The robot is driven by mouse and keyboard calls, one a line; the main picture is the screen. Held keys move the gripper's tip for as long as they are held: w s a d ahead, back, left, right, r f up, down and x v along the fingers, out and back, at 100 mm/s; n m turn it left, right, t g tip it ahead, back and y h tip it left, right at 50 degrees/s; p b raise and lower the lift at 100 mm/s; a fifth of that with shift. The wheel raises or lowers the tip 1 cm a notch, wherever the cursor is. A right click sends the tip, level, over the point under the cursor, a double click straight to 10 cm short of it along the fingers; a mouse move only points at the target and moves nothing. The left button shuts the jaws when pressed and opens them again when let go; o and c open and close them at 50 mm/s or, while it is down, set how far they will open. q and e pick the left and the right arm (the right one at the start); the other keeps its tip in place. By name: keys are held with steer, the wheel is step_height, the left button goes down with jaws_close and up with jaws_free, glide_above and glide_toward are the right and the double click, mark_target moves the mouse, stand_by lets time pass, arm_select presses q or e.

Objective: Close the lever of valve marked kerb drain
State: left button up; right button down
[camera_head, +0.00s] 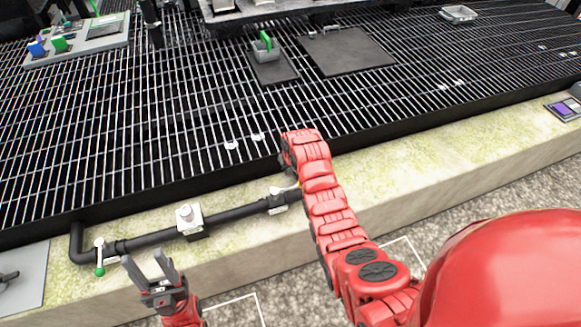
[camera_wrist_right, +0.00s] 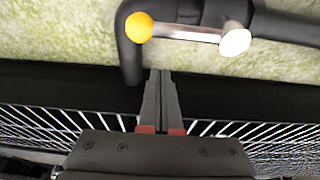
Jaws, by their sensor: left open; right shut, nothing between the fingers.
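A black pipe (camera_head: 150,240) runs along the stone kerb. At its left end a valve lever with a green knob (camera_head: 100,271) points toward the front, across the pipe. In the right wrist view a silver lever (camera_wrist_right: 185,33) with a yellow knob (camera_wrist_right: 139,27) runs from a round hub (camera_wrist_right: 234,40), roughly along the pipe. No marking is readable, so I cannot tell which valve is kerb drain. My right gripper (camera_wrist_right: 161,73) is shut and empty, its tips just below the yellow-knobbed lever in the picture, apart from it. My left gripper (camera_head: 150,264) is open and empty, right of the green knob.
A pale block fitting (camera_head: 190,218) sits mid-pipe, and a small pale plate (camera_head: 279,209) lies near my right arm, which hides the pipe's right end. Metal grating (camera_head: 130,130) lies behind the kerb. The kerb right of my arm (camera_head: 450,140) is largely clear.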

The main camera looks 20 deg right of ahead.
mark_target(288, 188)
steer(key=s, duration=0.3)
steer(key=shift+s+f, duration=0.2)
steer(key=shift+f, duration=0.2)
stand_by(0.6)
